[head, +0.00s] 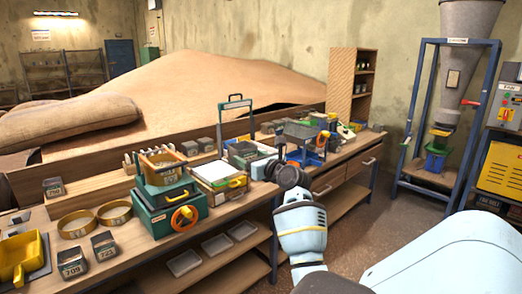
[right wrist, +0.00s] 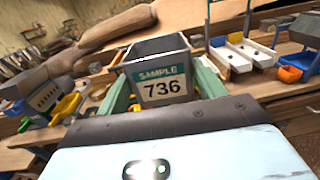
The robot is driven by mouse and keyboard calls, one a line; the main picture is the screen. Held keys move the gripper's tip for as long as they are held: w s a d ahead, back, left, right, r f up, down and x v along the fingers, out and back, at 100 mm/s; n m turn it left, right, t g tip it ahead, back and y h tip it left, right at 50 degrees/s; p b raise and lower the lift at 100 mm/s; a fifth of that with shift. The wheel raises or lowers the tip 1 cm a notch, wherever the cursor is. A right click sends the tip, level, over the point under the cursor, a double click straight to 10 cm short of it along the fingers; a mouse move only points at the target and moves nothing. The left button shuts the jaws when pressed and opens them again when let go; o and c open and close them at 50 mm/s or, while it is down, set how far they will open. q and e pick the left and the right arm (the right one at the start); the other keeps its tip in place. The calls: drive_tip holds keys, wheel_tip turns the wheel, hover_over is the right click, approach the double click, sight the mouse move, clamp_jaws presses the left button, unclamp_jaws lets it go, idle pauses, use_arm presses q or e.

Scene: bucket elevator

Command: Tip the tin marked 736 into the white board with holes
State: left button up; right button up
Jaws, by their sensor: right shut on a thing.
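The tin marked 736 (right wrist: 162,82) is a grey, open-topped box with a green SAMPLE label, in the right wrist view. My right gripper (right wrist: 164,92) is shut on it, with a green finger on each side. The tin looks about upright; its contents are hidden. In the head view my right gripper (head: 263,168) is over the bench, just right of a white-topped board (head: 214,172) with a yellow handle. This looks like the white board; its holes are too small to make out. My left gripper is not in view.
A grain heap (head: 200,90) lies behind.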

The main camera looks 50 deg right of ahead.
drive_tip(key=s+a+f+n+y, duration=0.2)
drive_tip(key=s+a+f+y, duration=0.2)
drive_tip(key=a, duration=0.9)
drive_tip(key=s+a+f+n+g+y, duration=0.1)
drive_tip(key=s+a+f+n+y, duration=0.2)
drive_tip(key=a, duration=1)
drive_tip(key=s+a+f+n+y, duration=0.3)
drive_tip(key=s+a+f+y, duration=0.2)
drive_tip(key=a, duration=0.8)
drive_tip(key=shift+s+a+f+g+y, duration=0.3)
drive_tip(key=shift+s+f+g, duration=0.1)
drive_tip(key=shift+f, duration=0.1)
drive_tip(key=shift+w+d, duration=0.1)
drive_tip(key=shift+d, duration=0.05)
